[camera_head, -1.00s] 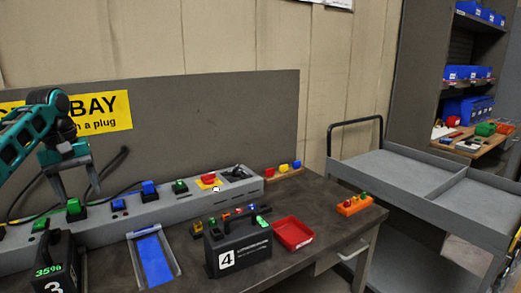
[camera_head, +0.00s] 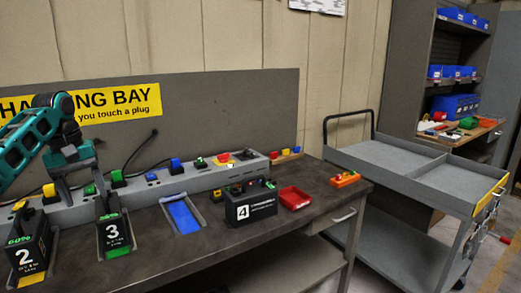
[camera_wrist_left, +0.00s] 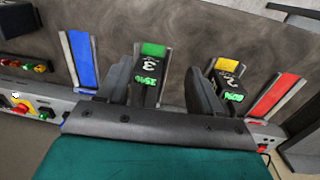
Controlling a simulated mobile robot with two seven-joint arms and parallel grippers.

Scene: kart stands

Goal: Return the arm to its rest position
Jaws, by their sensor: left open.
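My left arm (camera_head: 30,140) comes in from the left in the head view. Its gripper (camera_head: 78,188) is open and empty, its fingers pointing down in front of the grey charging rail, near a green plug (camera_head: 90,190). In the left wrist view the two dark fingers (camera_wrist_left: 160,82) are spread apart. Battery 3 (camera_wrist_left: 148,78) shows between them, and battery 2 (camera_wrist_left: 226,80) lies beyond the right-hand finger. I cannot tell how high the fingers are above the batteries. My right gripper does not show.
The charging rail (camera_head: 140,193) carries several coloured plugs and cables. A grey cart (camera_head: 400,167) stands to the right.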

